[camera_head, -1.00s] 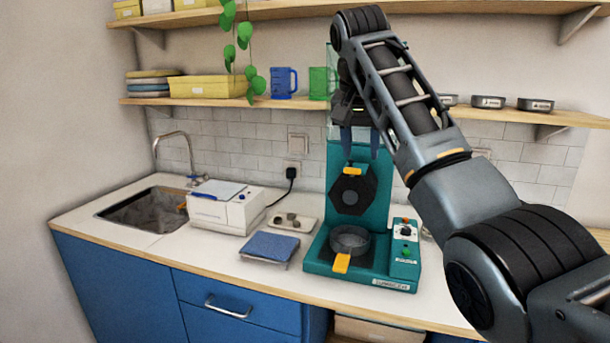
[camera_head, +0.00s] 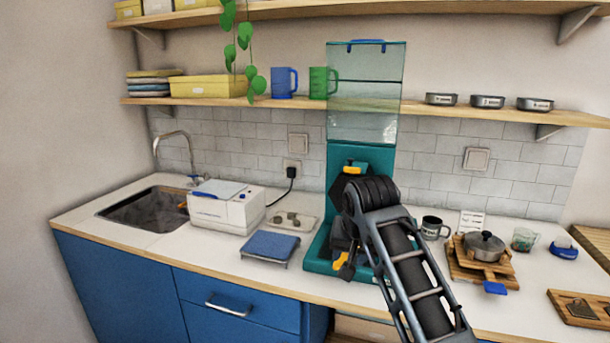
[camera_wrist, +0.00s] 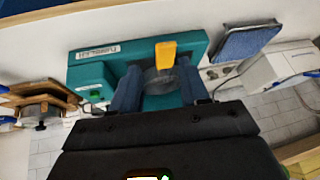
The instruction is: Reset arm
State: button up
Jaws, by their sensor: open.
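My gripper (camera_head: 345,268) hangs low in front of the teal machine (camera_head: 318,262) in the head view, and my arm covers much of that machine. In the wrist view, which looks upside down, my gripper (camera_wrist: 158,72) has two blue fingers spread apart with nothing held between them. Between and beyond the fingers are the round metal dish (camera_wrist: 158,82) and yellow tab (camera_wrist: 166,52) of the teal machine (camera_wrist: 195,44). I cannot tell whether the fingers touch the machine.
A blue pad (camera_head: 270,247) and a white device (camera_head: 225,207) stand left of the machine. To its right are a dark mug (camera_head: 432,228) and a lidded pot (camera_head: 484,246) on wooden boards. The shelf (camera_head: 420,110) above holds mugs and tins.

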jog(key=s+f+t, duration=0.1)
jog(key=s+f, duration=0.6)
jog(key=f, duration=0.4)
jog(key=s+d+f+t, duration=0.1)
jog(key=s+d+f, duration=0.15)
jog(key=s, duration=0.55)
jog(key=s+d+f+t+y, duration=0.1)
jog(key=s+f, duration=0.3)
jog(key=s, duration=0.3)
jog(key=s+d+f+t, duration=0.1)
jog(key=s+f, duration=0.3)
jog(key=s, duration=0.4)
jog(key=s+d+r+t, duration=0.1)
jog(key=s+d+r, duration=0.1)
jog(key=s, duration=0.6)
jog(key=s+d+r+t, duration=0.1)
jog(key=s+d+r, duration=0.15)
jog(key=s, duration=0.45)
jog(key=s+d+r+n+t+h, duration=0.1)
jog(key=s+d+r+n+t, duration=0.1)
jog(key=s+r, duration=1.1)
jog(key=shift+s+d+r+t, duration=0.25)
jog(key=shift+d+r+t, duration=0.25)
jog(key=shift+r, duration=0.45)
